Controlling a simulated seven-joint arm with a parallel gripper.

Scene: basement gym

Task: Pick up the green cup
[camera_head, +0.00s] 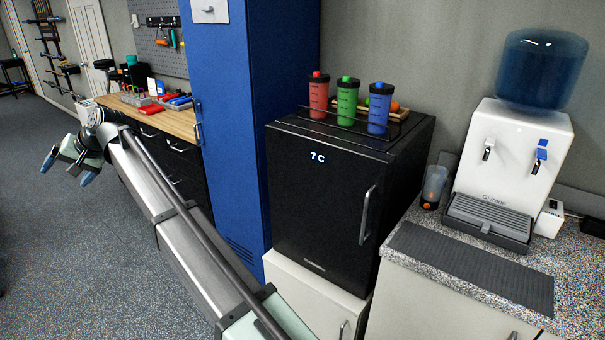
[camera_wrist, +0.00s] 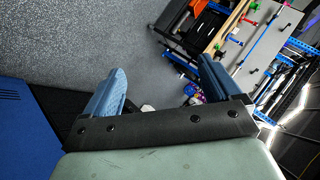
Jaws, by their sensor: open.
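The green cup (camera_head: 347,101) has a black lid with a green top. It stands upright on top of the black mini fridge (camera_head: 322,190). A red cup (camera_head: 318,95) stands to its left and a blue cup (camera_head: 379,107) to its right. My gripper (camera_head: 66,168) is at the far left, over the floor and well away from the cups. In the wrist view its two blue fingers (camera_wrist: 165,88) are spread apart with nothing between them. The green cup is not in the wrist view.
A tall blue locker (camera_head: 228,120) stands left of the fridge. A water dispenser (camera_head: 512,150) and a clear tumbler (camera_head: 433,187) stand on the speckled counter. A workbench (camera_head: 160,118) with tools is at the left.

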